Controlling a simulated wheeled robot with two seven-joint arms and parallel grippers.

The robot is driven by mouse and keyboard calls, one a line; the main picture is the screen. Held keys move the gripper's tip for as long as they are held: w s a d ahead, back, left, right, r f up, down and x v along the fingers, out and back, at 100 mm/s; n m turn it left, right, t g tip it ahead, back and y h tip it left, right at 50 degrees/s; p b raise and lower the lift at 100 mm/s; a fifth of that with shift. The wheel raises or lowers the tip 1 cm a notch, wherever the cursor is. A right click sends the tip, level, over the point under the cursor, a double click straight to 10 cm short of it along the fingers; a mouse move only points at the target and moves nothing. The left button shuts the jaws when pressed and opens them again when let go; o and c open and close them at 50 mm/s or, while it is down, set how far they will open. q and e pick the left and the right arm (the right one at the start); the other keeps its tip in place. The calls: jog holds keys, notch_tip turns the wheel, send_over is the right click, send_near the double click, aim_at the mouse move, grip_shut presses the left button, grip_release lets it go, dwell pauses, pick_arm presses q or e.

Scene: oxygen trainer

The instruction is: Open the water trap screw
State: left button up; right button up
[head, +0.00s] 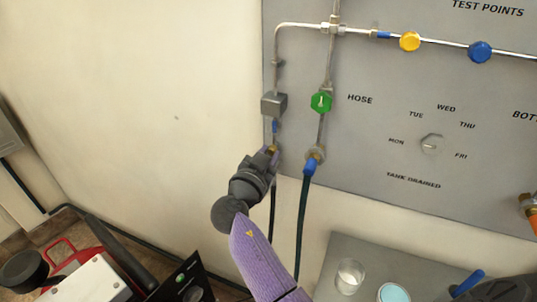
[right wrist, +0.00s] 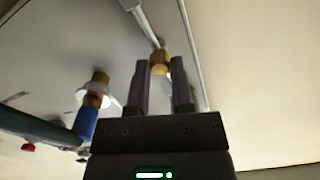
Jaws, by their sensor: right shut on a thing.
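The water trap (head: 273,104) is a grey block on a thin metal pipe at the panel's left edge, with a blue part below it. The brass screw (right wrist: 160,62) is at the lower end of this line. My right gripper (head: 270,152) reaches up from below and is shut on the screw. In the right wrist view its two purple fingers (right wrist: 160,72) stand on either side of the brass screw. In the head view the gripper hides most of the screw. My left gripper is not in view.
A green valve (head: 320,102) and a blue hose fitting (head: 310,166) with a dark hose are close on the right. A dial (head: 432,144) is farther right. Below, a grey shelf (head: 340,246) holds a glass (head: 350,276). The wall left of the panel is bare.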

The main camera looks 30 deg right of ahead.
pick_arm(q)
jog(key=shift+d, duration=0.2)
pick_arm(e)
grip_shut()
